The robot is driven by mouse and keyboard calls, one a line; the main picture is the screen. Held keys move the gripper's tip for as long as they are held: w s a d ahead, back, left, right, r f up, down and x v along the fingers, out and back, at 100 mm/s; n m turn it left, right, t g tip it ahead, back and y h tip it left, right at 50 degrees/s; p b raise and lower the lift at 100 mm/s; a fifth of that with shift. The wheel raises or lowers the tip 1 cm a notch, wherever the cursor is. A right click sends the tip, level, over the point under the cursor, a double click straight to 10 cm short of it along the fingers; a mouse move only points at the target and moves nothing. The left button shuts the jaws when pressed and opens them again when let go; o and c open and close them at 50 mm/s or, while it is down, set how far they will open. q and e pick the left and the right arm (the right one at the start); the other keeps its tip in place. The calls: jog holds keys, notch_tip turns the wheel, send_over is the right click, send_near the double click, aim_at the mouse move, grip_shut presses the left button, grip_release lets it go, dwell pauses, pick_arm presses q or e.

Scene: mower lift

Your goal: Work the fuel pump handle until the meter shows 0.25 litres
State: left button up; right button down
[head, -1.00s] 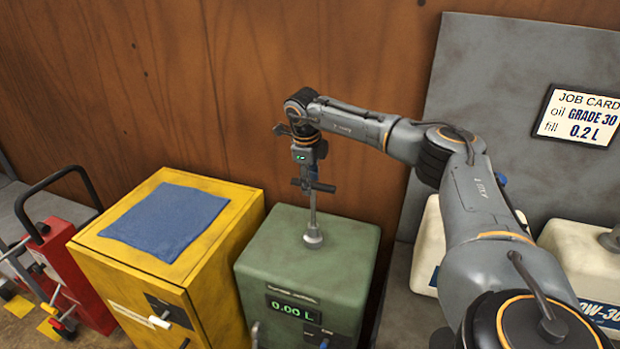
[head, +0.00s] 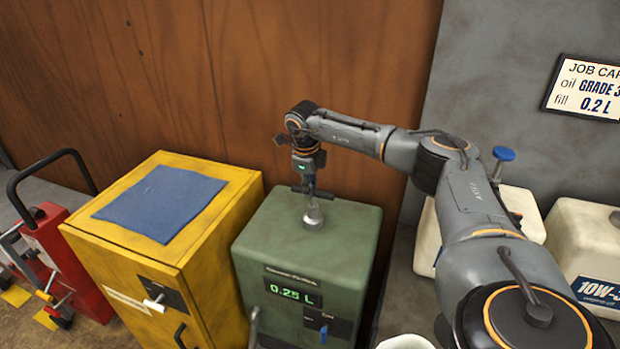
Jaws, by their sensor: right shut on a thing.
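The green fuel pump box (head: 325,245) stands in the middle of the head view. Its meter (head: 294,292) on the front reads 0.25 L in green digits. The pump handle (head: 312,191) is a dark T-bar on top, low over a metal collar (head: 313,217). My right gripper (head: 308,188) points down from above and is shut on the handle; the fingers partly hide it. My left gripper is not in view.
A yellow cabinet (head: 215,255) with a blue cloth (head: 160,203) stands left of the pump. Red equipment (head: 62,245) is further left. Pale oil containers (head: 583,250) and a job card (head: 590,90) are at right. A wooden wall (head: 230,80) is close behind.

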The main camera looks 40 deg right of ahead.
jog(key=shift+f, duration=0.45)
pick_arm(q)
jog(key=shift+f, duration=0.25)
pick_arm(e)
jog(key=shift+s+a, duration=0.1)
jog(key=c, duration=1.2)
grip_release()
jog(key=shift+r, duration=0.1)
notch_tip(320, 180, up, 12)
jog(key=a, duration=0.2)
jog(key=shift+s+f, duration=0.25)
jog(key=shift+s, duration=0.1)
jog(key=shift+f, duration=0.1)
